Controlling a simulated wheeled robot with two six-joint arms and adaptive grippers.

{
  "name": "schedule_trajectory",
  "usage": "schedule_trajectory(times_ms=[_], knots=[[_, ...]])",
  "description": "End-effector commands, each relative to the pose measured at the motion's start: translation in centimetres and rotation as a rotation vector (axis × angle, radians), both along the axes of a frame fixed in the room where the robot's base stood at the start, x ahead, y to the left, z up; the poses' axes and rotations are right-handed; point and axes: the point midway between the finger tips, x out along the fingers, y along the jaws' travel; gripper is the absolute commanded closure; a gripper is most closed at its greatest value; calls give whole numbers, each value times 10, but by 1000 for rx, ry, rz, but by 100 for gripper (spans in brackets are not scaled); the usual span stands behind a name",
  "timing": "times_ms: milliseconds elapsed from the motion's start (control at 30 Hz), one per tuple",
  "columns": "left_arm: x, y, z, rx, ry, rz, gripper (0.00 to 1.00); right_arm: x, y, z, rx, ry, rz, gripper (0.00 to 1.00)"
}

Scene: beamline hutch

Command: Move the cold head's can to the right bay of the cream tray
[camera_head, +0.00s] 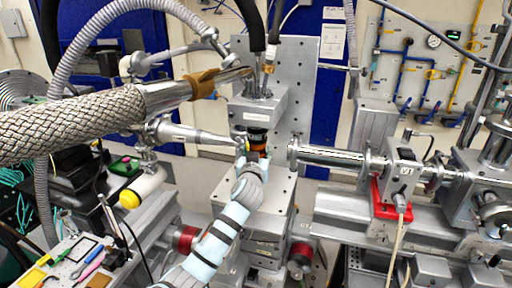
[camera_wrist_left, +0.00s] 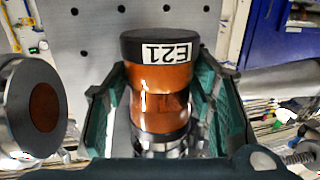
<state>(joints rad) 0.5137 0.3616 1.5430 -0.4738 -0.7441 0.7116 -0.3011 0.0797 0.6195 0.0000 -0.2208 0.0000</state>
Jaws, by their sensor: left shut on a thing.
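The can is an amber cylinder with black bands. In the head view the can (camera_head: 258,138) is upright just below the grey block of the cold head (camera_head: 258,104); I cannot tell whether they touch. In the left wrist view the can (camera_wrist_left: 165,78) has a black end with a white label that seems to read E21. My left gripper (camera_head: 254,160) is at the can's lower part in the head view. In the wrist view its dark green fingers (camera_wrist_left: 160,95) stand on both sides, shut on the can. My right gripper is not in view.
A beam pipe (camera_head: 335,156) runs right of the can to a red-based mount (camera_head: 398,200). A braided hose (camera_head: 70,122) crosses the upper left. A metal nozzle (camera_head: 195,135) points at the can from the left. A perforated plate (camera_head: 290,80) stands behind. Small tools (camera_head: 88,262) lie lower left.

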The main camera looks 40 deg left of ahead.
Motion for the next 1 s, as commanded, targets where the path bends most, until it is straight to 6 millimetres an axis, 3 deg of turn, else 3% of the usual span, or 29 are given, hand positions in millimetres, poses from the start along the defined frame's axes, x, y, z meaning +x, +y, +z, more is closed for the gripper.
schedule_trajectory(times_ms=[467,1000], knots=[[0,0,-1,-1,2,0,82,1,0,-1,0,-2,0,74],[0,0,-17,-1,1,0,82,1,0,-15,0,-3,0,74]])
